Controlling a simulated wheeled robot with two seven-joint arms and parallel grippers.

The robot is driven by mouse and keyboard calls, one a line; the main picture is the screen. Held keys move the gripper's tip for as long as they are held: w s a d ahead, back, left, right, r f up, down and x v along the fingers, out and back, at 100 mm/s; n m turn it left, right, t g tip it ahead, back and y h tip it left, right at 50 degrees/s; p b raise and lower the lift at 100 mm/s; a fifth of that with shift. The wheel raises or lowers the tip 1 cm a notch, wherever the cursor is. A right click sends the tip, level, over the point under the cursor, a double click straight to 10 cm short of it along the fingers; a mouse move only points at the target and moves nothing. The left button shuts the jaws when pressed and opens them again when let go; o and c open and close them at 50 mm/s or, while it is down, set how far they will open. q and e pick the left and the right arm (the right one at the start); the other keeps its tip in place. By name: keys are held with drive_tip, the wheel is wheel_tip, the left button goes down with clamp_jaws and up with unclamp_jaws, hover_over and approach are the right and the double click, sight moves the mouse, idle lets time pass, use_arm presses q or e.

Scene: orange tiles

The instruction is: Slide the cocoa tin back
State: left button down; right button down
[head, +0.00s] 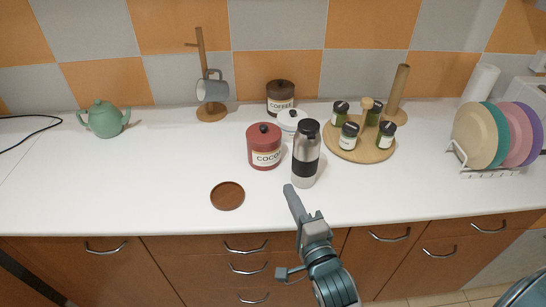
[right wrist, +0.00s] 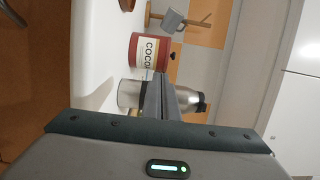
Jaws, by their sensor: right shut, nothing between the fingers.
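My left gripper is not in view.
A white-lidded canister (head: 292,120) and the brown coffee tin (head: 280,98) stand behind the cocoa tin. A brown coaster (head: 227,196) lies front left. A round wooden rack (head: 345,152) with several jars is right.

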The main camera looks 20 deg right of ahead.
sight(269, 151)
drive_tip(key=shift+w+r+p, duration=0.1)
drive_tip(key=shift+w+p, duration=0.25)
drive_tip(key=shift+w, duration=0.55)
drive_tip(key=w+p, duration=0.4)
drive_tip(key=w, duration=0.8)
drive_tip(key=shift+d, duration=0.15)
drive_tip(key=shift+w, duration=0.2)
drive_tip(key=shift+w, duration=1.65)
drive_tip(key=shift+s+f, duration=0.2)
drive_tip(key=shift+s, duration=0.05)
